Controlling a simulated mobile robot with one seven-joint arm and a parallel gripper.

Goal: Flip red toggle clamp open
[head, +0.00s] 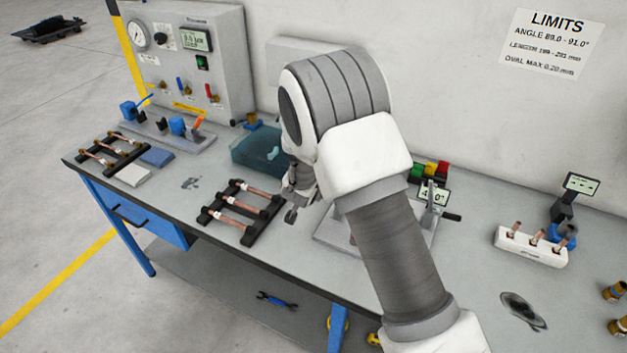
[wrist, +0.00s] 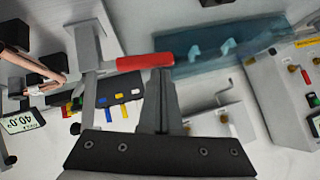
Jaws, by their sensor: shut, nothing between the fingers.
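The toggle clamp's red handle (wrist: 145,62) lies roughly level across the upper middle of the wrist view, joined at its left to a grey metal clamp body (wrist: 88,45). My gripper (wrist: 158,72) is shut and empty. Its fingertips meet the lower side of the handle near its right end in the picture; I cannot tell whether they touch it. In the head view my gripper (head: 292,213) hangs over the bench between the black tube rack and the bending fixture (head: 330,238). My arm hides most of that fixture and the clamp.
A black rack (head: 240,212) with copper tubes is left of my gripper. A translucent blue bin (head: 258,150) stands behind. The angle display (head: 434,194) and red, yellow and green blocks (head: 430,168) are right of my arm. A white tube holder (head: 530,247) stands farther right.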

